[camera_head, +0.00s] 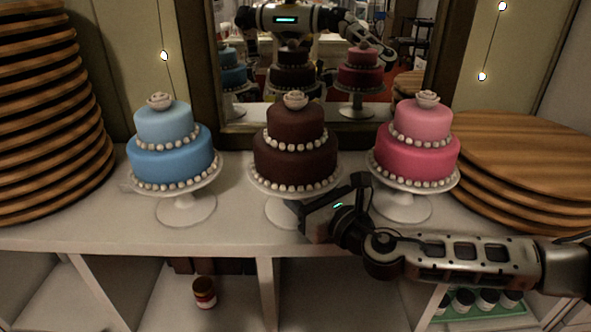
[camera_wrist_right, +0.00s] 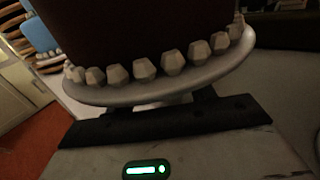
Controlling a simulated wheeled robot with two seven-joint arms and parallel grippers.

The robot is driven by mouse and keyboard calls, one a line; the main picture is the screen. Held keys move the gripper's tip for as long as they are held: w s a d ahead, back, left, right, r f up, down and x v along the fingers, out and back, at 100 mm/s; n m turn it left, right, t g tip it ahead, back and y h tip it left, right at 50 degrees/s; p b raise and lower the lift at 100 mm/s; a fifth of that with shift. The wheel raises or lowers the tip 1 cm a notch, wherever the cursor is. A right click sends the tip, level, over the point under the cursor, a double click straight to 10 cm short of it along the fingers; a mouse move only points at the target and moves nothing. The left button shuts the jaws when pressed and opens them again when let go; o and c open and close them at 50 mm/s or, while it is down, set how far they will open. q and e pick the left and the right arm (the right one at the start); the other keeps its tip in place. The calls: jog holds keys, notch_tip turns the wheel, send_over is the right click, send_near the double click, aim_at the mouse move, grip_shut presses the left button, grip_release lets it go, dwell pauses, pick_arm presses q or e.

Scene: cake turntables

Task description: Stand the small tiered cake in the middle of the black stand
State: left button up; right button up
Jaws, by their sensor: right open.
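Three two-tier cakes stand on white pedestal stands: blue (camera_head: 170,150), dark brown (camera_head: 295,155) and pink (camera_head: 416,150). Each has white beads and a pale rose on top. No black stand shows. My right gripper (camera_head: 324,203) is open, low in front of the brown cake's white stand (camera_head: 283,212). In the right wrist view the brown cake (camera_wrist_right: 140,35) fills the top, above its plate rim (camera_wrist_right: 150,92). The open fingers (camera_wrist_right: 158,104) reach just under that rim; whether they are around the stem I cannot tell. My left gripper is not directly in view.
Stacked wooden boards stand at left (camera_head: 45,110) and right (camera_head: 530,160). A framed mirror (camera_head: 225,60) behind the cakes reflects them and me. The white shelf (camera_head: 120,235) has narrow gaps between stands.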

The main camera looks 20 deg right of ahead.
jog(key=c, duration=1.2)
jog(key=shift+r, duration=0.15)
grip_shut()
